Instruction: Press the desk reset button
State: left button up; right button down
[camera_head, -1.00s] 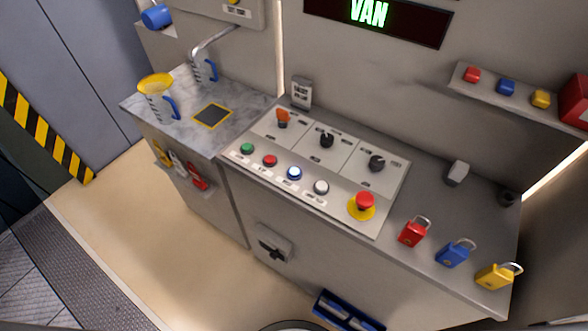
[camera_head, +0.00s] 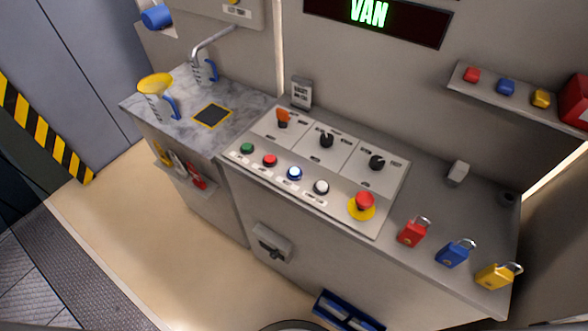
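The sloped desk panel (camera_head: 330,207) carries a row of round buttons along its front: a green button (camera_head: 247,148), a red button (camera_head: 270,160), a blue button (camera_head: 294,173) that looks lit, and a white button (camera_head: 321,187). At the right end of the row is a large red mushroom button (camera_head: 364,202) on a yellow base. The small labels below the buttons are too small to read, so I cannot tell which one is marked reset. Neither of my grippers shows in the head view, and nothing covers the buttons.
An orange knob (camera_head: 283,117) and two black knobs (camera_head: 326,139) stand behind the buttons. Red (camera_head: 412,233), blue (camera_head: 454,254) and yellow (camera_head: 494,276) padlocks lie at the desk's right. A yellow-topped jug (camera_head: 155,100) stands on the left counter.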

aim_at(294, 172)
jog(key=z, duration=2)
jog(key=k, duration=1.55)
jog(key=u, duration=2.15)
jog(key=i, duration=0.55)
